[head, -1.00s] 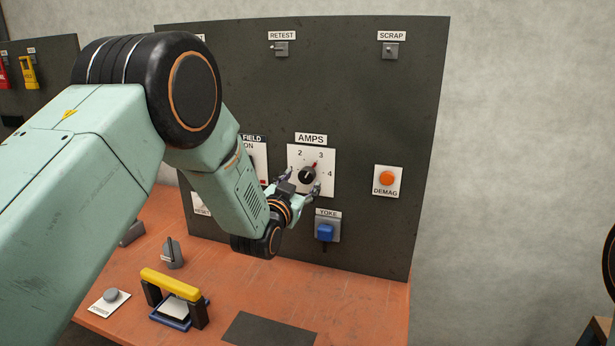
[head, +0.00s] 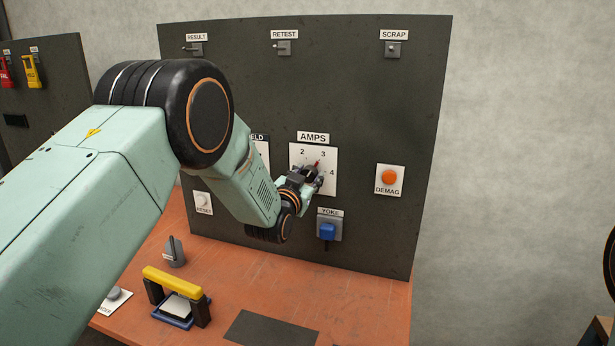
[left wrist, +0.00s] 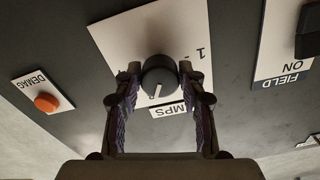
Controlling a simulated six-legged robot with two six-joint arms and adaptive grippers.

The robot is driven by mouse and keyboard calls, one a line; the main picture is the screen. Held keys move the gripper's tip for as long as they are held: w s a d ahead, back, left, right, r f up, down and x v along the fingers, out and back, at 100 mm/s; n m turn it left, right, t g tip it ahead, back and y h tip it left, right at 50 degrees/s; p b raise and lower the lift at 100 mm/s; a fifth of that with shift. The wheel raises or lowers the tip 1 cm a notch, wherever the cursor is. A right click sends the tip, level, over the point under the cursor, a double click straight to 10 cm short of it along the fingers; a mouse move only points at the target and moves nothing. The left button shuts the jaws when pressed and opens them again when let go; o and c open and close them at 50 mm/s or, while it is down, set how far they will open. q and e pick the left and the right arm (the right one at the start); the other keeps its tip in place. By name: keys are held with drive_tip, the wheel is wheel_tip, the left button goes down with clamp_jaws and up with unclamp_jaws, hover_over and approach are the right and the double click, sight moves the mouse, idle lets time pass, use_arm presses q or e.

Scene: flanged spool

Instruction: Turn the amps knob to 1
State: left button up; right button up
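The amps knob (head: 311,172) is a dark round knob on a white plate (head: 329,186) under the AMPS label. Its red pointer is toward the 3. In the left wrist view the knob (left wrist: 159,77) sits between the two fingertips of my left gripper (left wrist: 159,82), with no clear gap on either side. The 1 on the dial shows upside down in that view. In the head view my left gripper (head: 310,179) is at the plate and covers the lower left of the dial. The gripper looks shut on the knob. My right gripper is not in view.
The blue yoke switch (head: 327,231) is just below the amps plate. The orange demag button (head: 389,177) is to the right. The field plate (head: 262,160) is partly behind my left arm. A yellow-handled yoke (head: 172,282) stands on the orange bench (head: 270,290).

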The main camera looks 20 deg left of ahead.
use_arm(q)
drive_tip(key=c, duration=0.7)
drive_tip(key=n, duration=0.6)
drive_tip(key=shift+f+n, duration=0.1)
drive_tip(key=shift+n, duration=0.2)
drive_tip(key=n, duration=0.3)
drive_tip(key=shift+n, duration=0.3)
drive_tip(key=n, duration=0.3)
drive_tip(key=shift+n, duration=0.3)
drive_tip(key=n, duration=0.5)
drive_tip(key=shift+d, duration=0.1)
drive_tip(key=shift+w+n, duration=0.1)
drive_tip(key=shift+n, duration=2.4)
drive_tip(key=shift+r, duration=0.25)
